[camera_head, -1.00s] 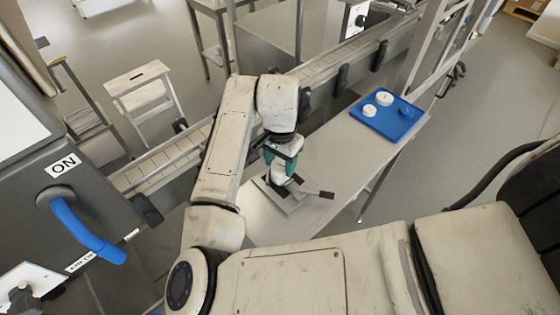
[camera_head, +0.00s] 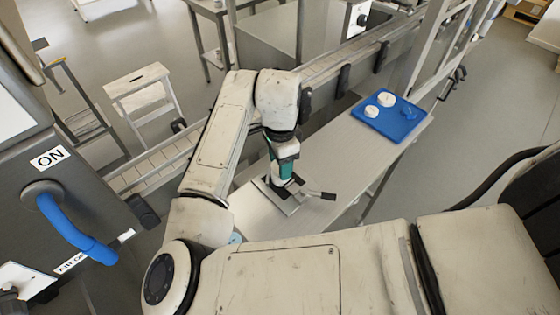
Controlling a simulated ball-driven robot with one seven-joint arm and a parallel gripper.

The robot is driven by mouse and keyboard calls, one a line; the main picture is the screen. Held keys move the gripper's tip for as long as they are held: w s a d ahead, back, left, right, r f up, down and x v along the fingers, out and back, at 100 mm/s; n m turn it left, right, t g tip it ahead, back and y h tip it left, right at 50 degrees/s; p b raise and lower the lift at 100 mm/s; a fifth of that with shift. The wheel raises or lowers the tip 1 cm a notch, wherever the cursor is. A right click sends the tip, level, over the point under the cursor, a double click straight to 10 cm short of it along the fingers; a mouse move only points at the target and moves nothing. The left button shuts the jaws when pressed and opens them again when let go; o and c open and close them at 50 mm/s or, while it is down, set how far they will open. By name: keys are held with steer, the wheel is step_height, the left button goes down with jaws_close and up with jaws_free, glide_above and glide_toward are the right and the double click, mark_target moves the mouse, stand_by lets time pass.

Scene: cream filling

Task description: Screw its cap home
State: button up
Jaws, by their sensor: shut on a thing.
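My gripper (camera_head: 284,172), with teal on its fingers, points down over a dark clamp fixture (camera_head: 289,199) on the long metal table. It is shut at the top of a small pale jar (camera_head: 284,182) that stands upright in the fixture. The cap between the fingers is hidden by them, so how it sits on the jar cannot be seen. The fixture has a flat metal plate and a dark lever handle (camera_head: 327,196) sticking out to the right.
A blue tray (camera_head: 398,128) with two white round pieces (camera_head: 387,99) and a small blue piece (camera_head: 409,114) lies at the table's far right end. The table (camera_head: 345,150) is bare between fixture and tray. A conveyor (camera_head: 160,172) runs behind. A grey machine with a blue handle (camera_head: 75,228) stands left.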

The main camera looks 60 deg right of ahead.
steer(key=m+b, duration=0.1)
steer(key=m, duration=0.2)
steer(key=shift+d+f, duration=0.1)
steer(key=shift+m+b, duration=0.45)
steer(key=shift+m, duration=0.75)
steer(key=o, duration=0.9)
steer(key=shift+r+n, duration=0.2)
steer(key=shift+n, duration=0.1)
steer(key=shift+n+p, duration=0.6)
steer(key=shift+p, duration=0.05)
steer(key=shift+f+n+p, duration=0.1)
steer(key=shift+n+p, duration=1)
steer(key=shift+n, duration=0.9)
